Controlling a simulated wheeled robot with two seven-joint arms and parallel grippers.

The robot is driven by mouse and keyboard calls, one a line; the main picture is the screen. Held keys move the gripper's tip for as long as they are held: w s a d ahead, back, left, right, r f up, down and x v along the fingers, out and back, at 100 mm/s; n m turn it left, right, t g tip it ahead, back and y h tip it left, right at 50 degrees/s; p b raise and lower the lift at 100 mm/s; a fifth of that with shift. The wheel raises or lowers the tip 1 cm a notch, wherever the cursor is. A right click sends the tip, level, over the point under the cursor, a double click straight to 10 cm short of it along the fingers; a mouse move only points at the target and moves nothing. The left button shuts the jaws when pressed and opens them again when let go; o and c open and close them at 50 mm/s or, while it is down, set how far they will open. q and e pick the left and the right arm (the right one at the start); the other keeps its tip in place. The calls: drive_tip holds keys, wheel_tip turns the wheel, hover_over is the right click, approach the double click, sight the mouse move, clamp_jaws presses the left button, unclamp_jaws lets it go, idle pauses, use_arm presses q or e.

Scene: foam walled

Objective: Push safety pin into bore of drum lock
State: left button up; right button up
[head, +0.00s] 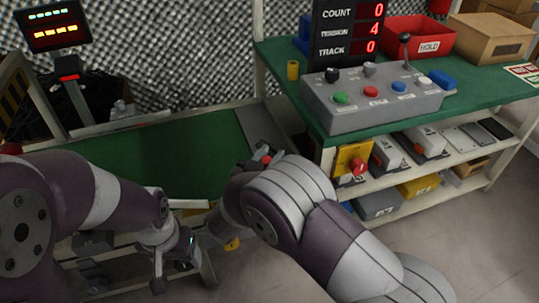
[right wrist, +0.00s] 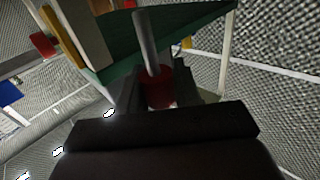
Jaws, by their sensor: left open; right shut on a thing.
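The safety pin shows in the right wrist view as a grey rod (right wrist: 147,40) with a red head (right wrist: 158,88). My right gripper (right wrist: 160,98) is shut on the red head, and the rod points away from the jaws. In the head view, a small red spot (head: 266,159) shows at my right gripper (head: 259,165), beside the right end of the green belt; my own arm hides most of the jaws. My left gripper (head: 178,266) is open and empty, low in front of the belt. I cannot make out the drum lock or its bore in either view.
A green conveyor belt (head: 165,158) runs behind my arms. At right, a green table (head: 470,90) holds a grey control box (head: 375,102), a red HOLD bin (head: 418,38) and a cardboard box (head: 490,40). A yellow plate with a red knob (head: 358,167) hangs below it.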

idle(0.5)
idle(0.3)
drive_tip(key=shift+f, duration=0.15)
drive_tip(key=shift+f, duration=0.3)
drive_tip(key=shift+f+b, duration=0.8)
drive_tip(key=shift+f, duration=0.9)
drive_tip(key=o, duration=1.1)
